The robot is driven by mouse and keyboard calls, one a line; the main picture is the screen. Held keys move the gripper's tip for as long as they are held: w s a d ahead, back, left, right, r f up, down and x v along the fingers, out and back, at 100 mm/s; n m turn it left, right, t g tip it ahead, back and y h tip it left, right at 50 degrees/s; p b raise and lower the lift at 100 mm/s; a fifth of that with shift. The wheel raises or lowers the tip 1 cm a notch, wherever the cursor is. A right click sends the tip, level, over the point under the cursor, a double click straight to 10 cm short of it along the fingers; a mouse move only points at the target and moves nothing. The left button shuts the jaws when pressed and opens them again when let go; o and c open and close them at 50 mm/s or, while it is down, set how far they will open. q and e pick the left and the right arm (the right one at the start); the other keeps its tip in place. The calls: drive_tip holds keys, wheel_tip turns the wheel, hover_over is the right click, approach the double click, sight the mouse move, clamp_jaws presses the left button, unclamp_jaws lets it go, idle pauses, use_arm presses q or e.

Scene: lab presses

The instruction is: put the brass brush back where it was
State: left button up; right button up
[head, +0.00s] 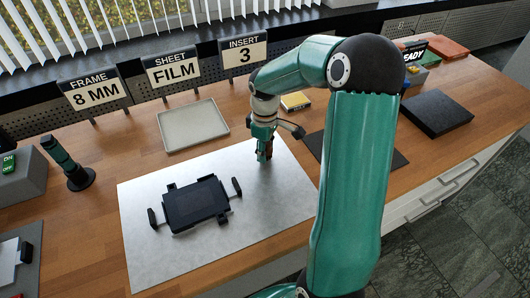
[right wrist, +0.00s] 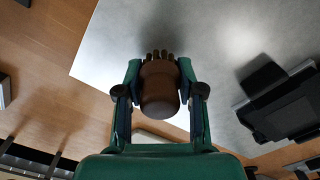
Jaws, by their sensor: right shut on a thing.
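My right gripper (head: 264,157) points down over the back right part of a pale metal sheet (head: 150,245). In the right wrist view its two fingers (right wrist: 160,85) are shut on the brush (right wrist: 160,95). The brush has a rounded brown body, with a row of short bristle-like tips at its far end. In the head view the fingers mostly hide the brush. I cannot tell whether its tip touches the sheet. My left gripper is out of view.
A black frame fixture (head: 195,204) with side clamps lies on the sheet, left of my right gripper. An empty shallow tray (head: 194,126) sits behind the sheet. A dark green tool (head: 62,155) stands at left. Signs stand along the back; a black block (head: 437,114) lies at right.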

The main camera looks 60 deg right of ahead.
drive_tip(key=shift+f, duration=0.7)
drive_tip(key=o, duration=1.1)
drive_tip(key=shift+f, duration=0.1)
wheel_tip(320, 180, up, 12)
drive_tip(key=shift+r, duration=0.15)
